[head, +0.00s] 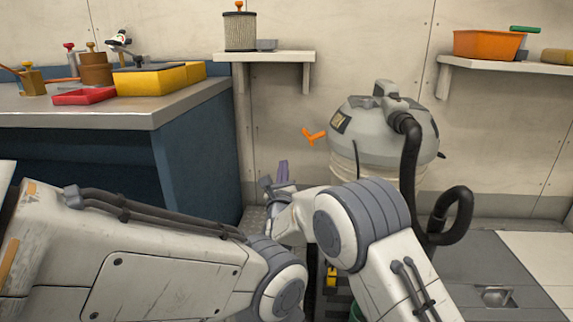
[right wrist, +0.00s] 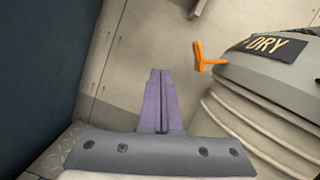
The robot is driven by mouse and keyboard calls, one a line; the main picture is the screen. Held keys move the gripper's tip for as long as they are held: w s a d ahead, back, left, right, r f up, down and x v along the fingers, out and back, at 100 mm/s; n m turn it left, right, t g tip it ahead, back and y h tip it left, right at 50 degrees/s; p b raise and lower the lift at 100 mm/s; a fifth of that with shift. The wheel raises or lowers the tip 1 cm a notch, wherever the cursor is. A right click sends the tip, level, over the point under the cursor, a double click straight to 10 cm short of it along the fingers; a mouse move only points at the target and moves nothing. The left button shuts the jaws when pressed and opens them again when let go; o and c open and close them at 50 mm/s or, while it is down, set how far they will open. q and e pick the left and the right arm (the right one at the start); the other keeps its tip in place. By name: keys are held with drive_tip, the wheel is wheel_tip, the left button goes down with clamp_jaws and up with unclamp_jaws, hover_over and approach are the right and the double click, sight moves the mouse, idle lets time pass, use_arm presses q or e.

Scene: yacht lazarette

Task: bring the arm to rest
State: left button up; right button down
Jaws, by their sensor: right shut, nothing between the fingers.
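My right gripper (head: 283,171) points toward the back wall, between the blue bench and the vacuum. Its purple fingers are together in the right wrist view (right wrist: 159,74), with nothing between them. They appear clear of the wall and the vacuum. My right arm (head: 360,225) comes in from the lower right, bent, and hides part of the floor. My left arm (head: 160,265) crosses the lower left; its gripper is not visible.
A grey wet-and-dry vacuum (head: 372,145) with a black hose (head: 409,170) stands close right of the gripper. An orange handle-like part (head: 314,136) is beside it. The workbench (head: 150,117) on the left holds bins. Shelves (head: 268,56) are above.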

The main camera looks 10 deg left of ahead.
drive_tip(key=s+d+f+n+g, duration=0.3)
drive_tip(key=d+n, duration=0.3)
drive_tip(key=d, duration=0.1)
drive_tip(key=s+d+f+n+g, duration=0.3)
drive_tip(key=d+n, duration=0.3)
drive_tip(key=s+d+f+n+g, duration=0.3)
drive_tip(key=d+n+g, duration=0.1)
drive_tip(key=d+n, duration=0.25)
drive_tip(key=s+d+f+n+g+h, duration=0.1)
drive_tip(key=s+d+f+n+g, duration=0.2)
drive_tip(key=s, duration=0.5)
drive_tip(key=s+d+f+n+g+h, duration=0.1)
drive_tip(key=s+d+n+g, duration=0.1)
drive_tip(key=s+d+n, duration=0.55)
drive_tip(key=s+d+f+n+g+h, duration=0.1)
drive_tip(key=s+d+f+g, duration=0.2)
drive_tip(key=s, duration=0.7)
drive_tip(key=s+a+r+n+g+y+p, duration=0.1)
drive_tip(key=s+a+r+n+g+p, duration=0.1)
drive_tip(key=s+a+r+n+p, duration=1)
wheel_tip(320, 180, up, 41)
drive_tip(key=s+a+m+p, duration=0.1)
drive_tip(key=m+p, duration=0.3)
drive_tip(key=p, duration=3.1)
drive_tip(key=shift+a+r, duration=0.2)
drive_tip(key=shift+a, duration=0.35)
